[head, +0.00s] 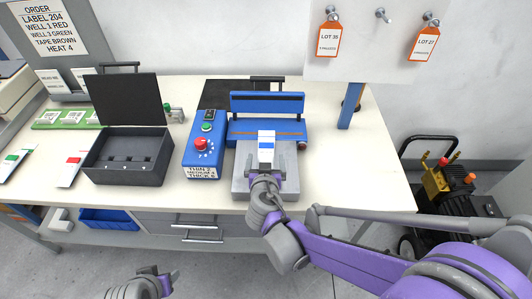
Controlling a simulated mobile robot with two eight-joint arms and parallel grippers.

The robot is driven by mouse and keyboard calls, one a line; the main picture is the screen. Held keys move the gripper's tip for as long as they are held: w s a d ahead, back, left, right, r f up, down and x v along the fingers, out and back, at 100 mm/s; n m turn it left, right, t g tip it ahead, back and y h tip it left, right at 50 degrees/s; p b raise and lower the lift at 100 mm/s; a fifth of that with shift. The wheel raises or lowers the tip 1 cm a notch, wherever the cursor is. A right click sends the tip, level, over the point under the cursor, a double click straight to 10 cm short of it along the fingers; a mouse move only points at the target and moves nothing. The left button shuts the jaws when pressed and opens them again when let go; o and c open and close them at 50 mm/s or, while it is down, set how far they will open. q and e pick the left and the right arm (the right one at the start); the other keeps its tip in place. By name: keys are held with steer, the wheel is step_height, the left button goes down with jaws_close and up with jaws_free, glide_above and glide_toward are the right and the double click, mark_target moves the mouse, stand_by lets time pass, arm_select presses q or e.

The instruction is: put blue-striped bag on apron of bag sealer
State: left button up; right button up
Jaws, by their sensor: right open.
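The blue-striped bag (266,141), white with blue bands, lies on the grey apron (292,183) at the front of the blue bag sealer (267,103). Its far end reaches toward the sealer's bar. My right gripper (265,177) is open at the bag's near end, over the apron; the wrist hides part of the fingers, and I cannot tell whether they touch the bag. My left gripper (160,278) is low in front of the bench, away from the sealer; its fingers are too small and partly turned to tell if they are open.
A blue control box (205,140) with a red button stands left of the apron. An open dark case (127,158) sits further left, beside red- and green-marked bags. The bench's right front is clear.

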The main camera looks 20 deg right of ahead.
steer(key=p+v, duration=0.1)
steer(key=v, duration=0.6)
steer(key=shift+s+r, duration=0.15)
steer(key=shift+s, duration=0.1)
steer(key=s+d+f+n+g+y, duration=0.1)
steer(key=s+d+f+g, duration=0.1)
steer(key=s, duration=0.4)
steer(key=s+d+f+n+g+y, duration=0.1)
steer(key=s+d+g, duration=0.1)
steer(key=s, duration=0.4)
steer(key=s+d+f+n+g+y, duration=0.1)
steer(key=s+d+f+g, duration=0.1)
steer(key=s+g, duration=0.2)
steer(key=shift+s+f+y, duration=0.35)
steer(key=shift+s+y, duration=0.05)
steer(key=shift+s, duration=0.55)
